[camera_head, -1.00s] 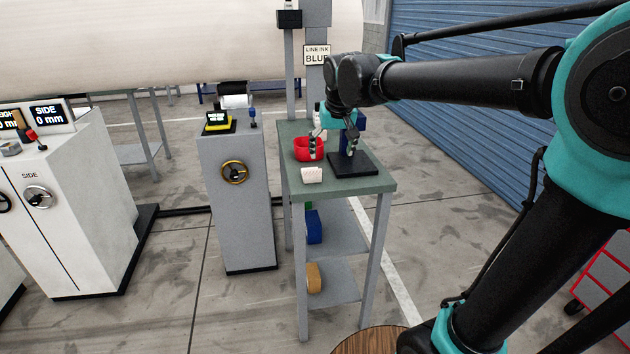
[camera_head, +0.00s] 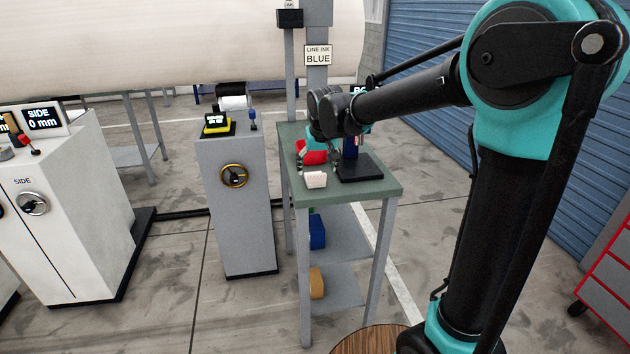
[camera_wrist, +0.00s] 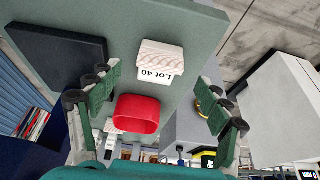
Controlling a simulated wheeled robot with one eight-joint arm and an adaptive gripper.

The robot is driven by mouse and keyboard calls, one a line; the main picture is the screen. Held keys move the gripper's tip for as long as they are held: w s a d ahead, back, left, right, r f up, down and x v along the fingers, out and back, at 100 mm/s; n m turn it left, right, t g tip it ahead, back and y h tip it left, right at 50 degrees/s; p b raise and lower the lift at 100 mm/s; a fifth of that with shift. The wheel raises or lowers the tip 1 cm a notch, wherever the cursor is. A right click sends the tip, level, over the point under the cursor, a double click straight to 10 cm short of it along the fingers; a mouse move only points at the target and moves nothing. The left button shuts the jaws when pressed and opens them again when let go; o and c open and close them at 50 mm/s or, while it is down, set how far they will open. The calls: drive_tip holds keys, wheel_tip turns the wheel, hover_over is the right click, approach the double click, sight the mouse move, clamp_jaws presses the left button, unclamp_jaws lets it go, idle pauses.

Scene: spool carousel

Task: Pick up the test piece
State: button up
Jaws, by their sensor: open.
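A small white block (camera_wrist: 158,62) with a patterned side and the print "Lot 40" lies on the green table top; I take it to be the test piece. In the head view the white block (camera_head: 315,180) is near the table's front left edge. My gripper (camera_head: 317,166) is low over the table, just behind the block and partly hidden by my wrist. In the wrist view my gripper (camera_wrist: 158,82) is open and empty, its green-padded fingers wide apart. The block shows between and beyond them, apart from both.
A red bin (camera_wrist: 138,113) stands close to the block and my gripper; it also shows in the head view (camera_head: 312,156). A black plate (camera_head: 365,168) with an upright lies to the right on the table (camera_head: 375,190). A grey pedestal (camera_head: 240,225) with a handwheel stands left.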

sight(317, 181)
drive_tip(key=shift+x, duration=2.6)
drive_tip(key=shift+s, duration=0.1)
drive_tip(key=c, duration=1.3)
drive_tip(key=shift+o, duration=0.2)
